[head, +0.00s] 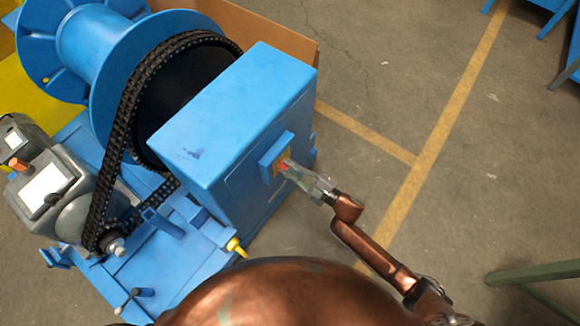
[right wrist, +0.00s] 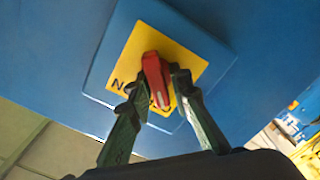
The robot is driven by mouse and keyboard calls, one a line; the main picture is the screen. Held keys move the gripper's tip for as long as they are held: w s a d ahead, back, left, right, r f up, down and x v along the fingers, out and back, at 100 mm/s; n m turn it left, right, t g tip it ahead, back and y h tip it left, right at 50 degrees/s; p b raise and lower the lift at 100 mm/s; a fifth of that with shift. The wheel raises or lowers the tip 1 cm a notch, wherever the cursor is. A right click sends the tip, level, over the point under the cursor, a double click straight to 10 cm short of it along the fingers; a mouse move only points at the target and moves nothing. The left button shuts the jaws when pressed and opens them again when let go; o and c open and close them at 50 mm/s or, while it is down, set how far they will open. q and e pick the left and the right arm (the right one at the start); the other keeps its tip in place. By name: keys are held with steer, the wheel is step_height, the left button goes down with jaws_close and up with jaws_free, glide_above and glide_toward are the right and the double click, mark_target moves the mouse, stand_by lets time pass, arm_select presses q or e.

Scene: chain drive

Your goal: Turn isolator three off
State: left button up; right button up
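A red isolator handle (right wrist: 155,80) stands out from a yellow plate (right wrist: 128,70) on a blue square box on the side of the big blue housing (head: 235,105). The handle also shows small in the head view (head: 283,166). My right gripper (right wrist: 158,84) has one fingertip on each side of the handle, both seemingly touching it. It also shows in the head view (head: 289,166). A letter N shows on the plate left of the fingers; other lettering is partly hidden. I can read no isolator number. My left gripper is in neither view.
A chain (head: 118,130) runs around a large wheel left of the housing, beside a blue drum (head: 95,42). A grey motor (head: 65,185) stands at the left. A green bar (head: 535,272) is at the lower right.

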steer(key=shift+o, duration=1.2)
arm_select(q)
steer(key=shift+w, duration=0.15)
arm_select(e)
steer(key=shift+w, duration=0.1)
steer(key=shift+d, duration=0.1)
steer(key=v, duration=1.2)
